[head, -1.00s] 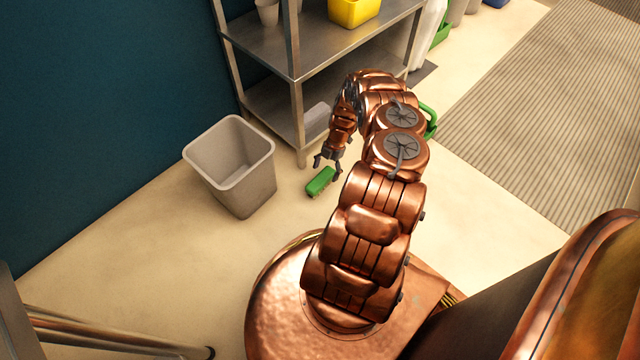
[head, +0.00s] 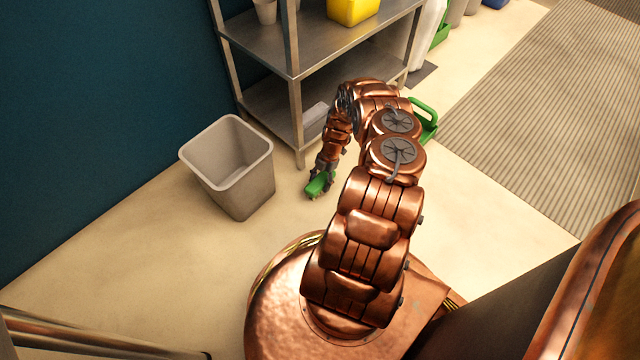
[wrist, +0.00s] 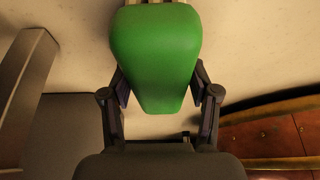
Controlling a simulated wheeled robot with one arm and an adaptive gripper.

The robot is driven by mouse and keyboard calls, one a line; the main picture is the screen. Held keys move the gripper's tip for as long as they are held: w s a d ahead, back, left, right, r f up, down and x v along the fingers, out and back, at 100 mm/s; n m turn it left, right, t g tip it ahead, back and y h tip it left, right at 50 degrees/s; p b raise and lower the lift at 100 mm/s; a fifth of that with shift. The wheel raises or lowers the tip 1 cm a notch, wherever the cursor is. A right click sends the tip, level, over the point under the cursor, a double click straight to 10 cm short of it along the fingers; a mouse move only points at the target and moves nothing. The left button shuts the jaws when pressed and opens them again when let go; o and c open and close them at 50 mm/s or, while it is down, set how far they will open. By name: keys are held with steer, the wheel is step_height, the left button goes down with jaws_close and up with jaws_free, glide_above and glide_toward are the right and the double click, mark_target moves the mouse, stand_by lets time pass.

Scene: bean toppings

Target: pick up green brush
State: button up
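The green brush (head: 317,186) is on or just above the floor, to the right of the grey bin. My gripper (head: 323,179) points down at it, with its fingers around the brush. In the wrist view the brush (wrist: 157,50) fills the upper middle, its narrow end towards the palm. The two fingers (wrist: 160,98) stand on either side of it, close to its sides. The brush hides the fingertips, so I cannot tell whether they press on it.
The open grey bin (head: 258,190) stands left of the brush against the blue wall. A metal shelf (head: 296,120) stands just behind, with its front leg close to my gripper. A green handled object (head: 432,112) is partly hidden behind my arm. Floor in front is clear.

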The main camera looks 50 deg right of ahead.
mark_target(318, 181)
steer(key=c, duration=0.8)
steer(key=shift+r, duration=0.1)
steer(key=shift+r+p, duration=0.25)
steer(key=shift+p, duration=0.05)
step_height(318, 181, up, 4)
steer(key=shift+f+p, duration=0.2)
steer(key=shift+p, duration=0.9)
steer(key=s+p, duration=0.2)
steer(key=s, duration=0.3)
steer(key=s+p, duration=0.1)
steer(key=s, duration=0.4)
steer(key=s+d+p, duration=0.1)
steer(key=s+p, duration=0.1)
steer(key=s, duration=0.4)
steer(key=shift+r+p, duration=0.3)
steer(key=shift+r, duration=0.05)
